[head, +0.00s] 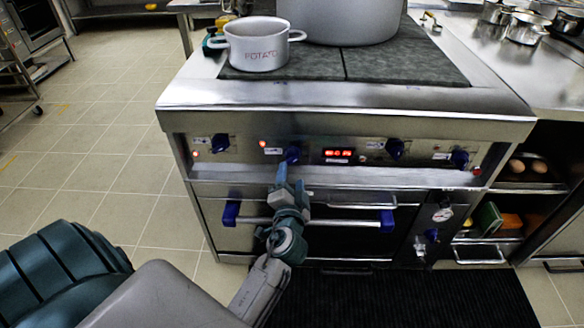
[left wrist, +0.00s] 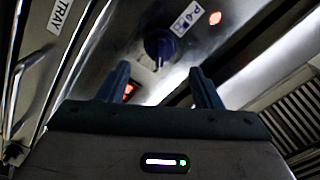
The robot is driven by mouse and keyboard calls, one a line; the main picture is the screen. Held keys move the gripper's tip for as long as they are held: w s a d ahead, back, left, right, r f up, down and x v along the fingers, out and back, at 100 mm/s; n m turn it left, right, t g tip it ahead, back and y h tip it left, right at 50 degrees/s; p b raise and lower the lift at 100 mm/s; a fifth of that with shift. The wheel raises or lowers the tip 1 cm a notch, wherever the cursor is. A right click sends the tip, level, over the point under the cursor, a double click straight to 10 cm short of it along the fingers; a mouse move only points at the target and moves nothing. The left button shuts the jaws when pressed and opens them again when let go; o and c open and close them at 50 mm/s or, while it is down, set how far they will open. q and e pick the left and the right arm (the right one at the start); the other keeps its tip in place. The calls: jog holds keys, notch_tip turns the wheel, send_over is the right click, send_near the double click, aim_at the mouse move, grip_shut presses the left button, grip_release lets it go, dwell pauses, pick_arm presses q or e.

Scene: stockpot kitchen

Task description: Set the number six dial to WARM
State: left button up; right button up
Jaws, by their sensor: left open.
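The stove's front panel (head: 240,146) carries several blue dials. One dial (head: 292,155) sits left of the red digital display (head: 352,153), with a small label and a lit orange lamp beside it. My right gripper is not in view.
Other dials (head: 219,142), (head: 394,148) and (head: 460,158) are on the same panel. An oven handle (head: 340,222) with blue ends crosses below. A white POTATO pot (head: 258,46) and a large stockpot (head: 340,20) stand on the stove. Floor on the left is clear.

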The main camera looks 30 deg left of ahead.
pick_arm(q)
jog(key=v, duration=0.4)
dwell(0.4)
